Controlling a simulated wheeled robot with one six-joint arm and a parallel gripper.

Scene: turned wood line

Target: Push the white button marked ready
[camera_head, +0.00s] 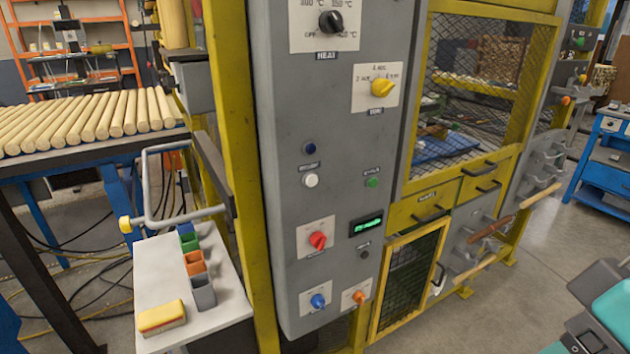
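A white round button (310,180) sits on the tall grey control panel (335,120), left of its middle. A small dark label (309,167) lies just above it, too small to read. A dark blue round button or lamp (309,148) is above that label. A green round button (373,182) is to the right at about the same height, also under a small label. Nothing covers the white button. My gripper's fingers do not show; a grey and teal part at the lower right edge may be my arm, far from the white button.
The panel also bears a black knob (331,22), yellow knob (382,87), red knob (317,240), blue knob (318,301), orange knob (359,297) and a lit display (366,224). A yellow post (236,150) stands left.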

